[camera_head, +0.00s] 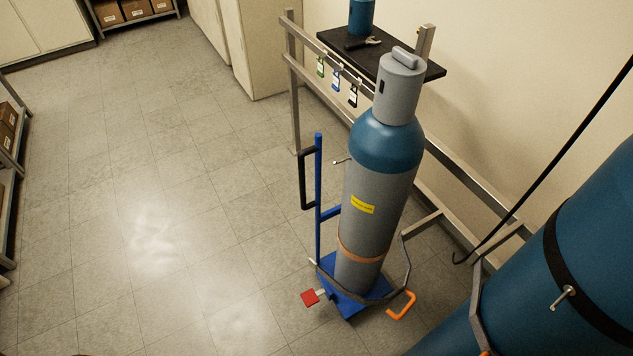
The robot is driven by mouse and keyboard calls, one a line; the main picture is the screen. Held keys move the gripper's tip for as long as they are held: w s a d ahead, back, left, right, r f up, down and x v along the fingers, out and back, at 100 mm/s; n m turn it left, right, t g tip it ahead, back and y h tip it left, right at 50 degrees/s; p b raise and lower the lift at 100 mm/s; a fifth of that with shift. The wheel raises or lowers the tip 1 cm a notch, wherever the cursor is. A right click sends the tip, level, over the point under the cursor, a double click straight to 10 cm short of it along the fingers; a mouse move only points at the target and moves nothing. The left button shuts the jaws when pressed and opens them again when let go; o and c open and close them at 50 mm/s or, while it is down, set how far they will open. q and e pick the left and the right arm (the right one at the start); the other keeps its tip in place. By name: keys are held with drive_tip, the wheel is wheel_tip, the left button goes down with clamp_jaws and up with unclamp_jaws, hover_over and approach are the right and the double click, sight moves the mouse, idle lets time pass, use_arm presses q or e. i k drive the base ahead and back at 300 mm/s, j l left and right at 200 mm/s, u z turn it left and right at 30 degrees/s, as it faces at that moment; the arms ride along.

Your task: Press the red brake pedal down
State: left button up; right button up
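The red brake pedal (310,298) is a small flat red plate at the lower left of a blue cylinder cart (345,301), close to the floor. Neither of my grippers shows in the head view.
A large blue cylinder (590,250) fills the lower right. A metal rack with a black shelf (340,43) stands behind. The tiled floor (150,220) to the left is clear.

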sight(310, 298)
drive_tip(key=k+j+u, duration=0.15)
drive_tip(key=k, duration=1.1)
